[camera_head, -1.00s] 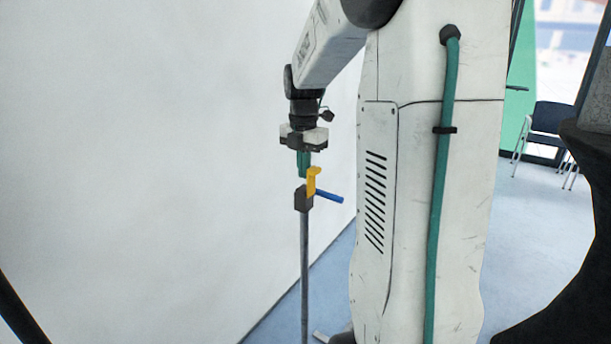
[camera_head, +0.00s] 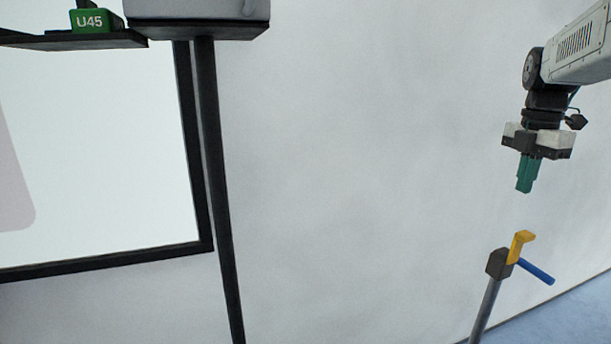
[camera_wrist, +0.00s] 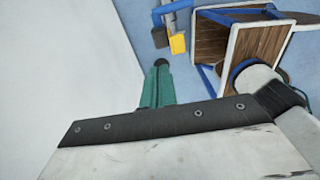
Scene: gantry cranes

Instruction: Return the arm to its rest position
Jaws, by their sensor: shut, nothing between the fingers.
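My gripper (camera_head: 524,188) is at the right of the head view, hanging down from my white and black arm. Its green fingers are closed together with nothing between them. In the wrist view the green fingers (camera_wrist: 158,85) point away over the blue floor. Below the gripper in the head view stands a grey post with a dark block, a yellow hook (camera_head: 521,244) and a blue bar (camera_head: 537,271). A clear gap separates the fingertips from the hook. The yellow piece also shows past the fingers in the wrist view (camera_wrist: 178,44).
A dark-framed panel (camera_head: 100,150) and a black pole (camera_head: 219,200) are at the left. Above them are a dark shelf and a green U45 block (camera_head: 91,21). Wooden-panelled, white-edged furniture (camera_wrist: 235,45) stands on the floor in the wrist view. A pale wall is behind.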

